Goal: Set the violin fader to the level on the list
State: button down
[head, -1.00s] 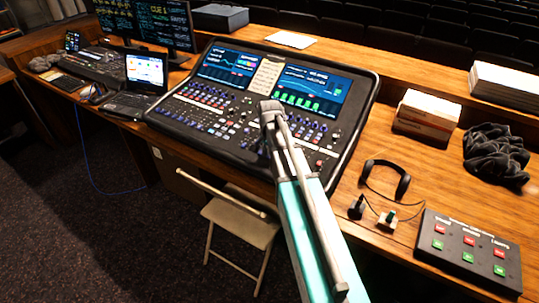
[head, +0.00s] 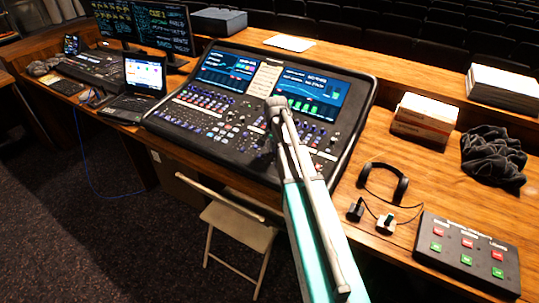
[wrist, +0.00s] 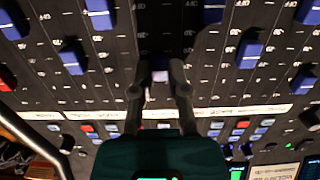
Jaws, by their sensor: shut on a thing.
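The mixing desk (head: 170,112) lies tilted on the wooden counter, with rows of small knobs and faders below its two screens. My gripper (wrist: 160,72) is down at its panel in the wrist view, with its two dark fingers shut around a fader cap (wrist: 160,76). The cap is mostly hidden between the fingers, and its name cannot be read. Other blue fader caps stand at different heights, one left (wrist: 73,57) and one right (wrist: 249,50). A white label strip (wrist: 230,111) crosses the panel. In the head view my arm hides the fingertips.
A pale strip with lines of writing (head: 266,76) sits between the screens, too small to read. A blank-looking white sheet (head: 290,43) lies behind the desk. Headphones (head: 402,186) and a button box (head: 468,252) lie right. A laptop (head: 146,78) stands left, a folding chair (head: 240,228) in front.

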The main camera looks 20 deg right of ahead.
jog(key=shift+w+d+r, duration=0.15)
jog(key=shift+w+d, duration=0.65)
jog(key=shift+d, duration=0.2)
jog(key=c, duration=0.9)
grip_release()
jog(key=shift+s+a, duration=0.1)
jog(key=shift+a, duration=0.05)
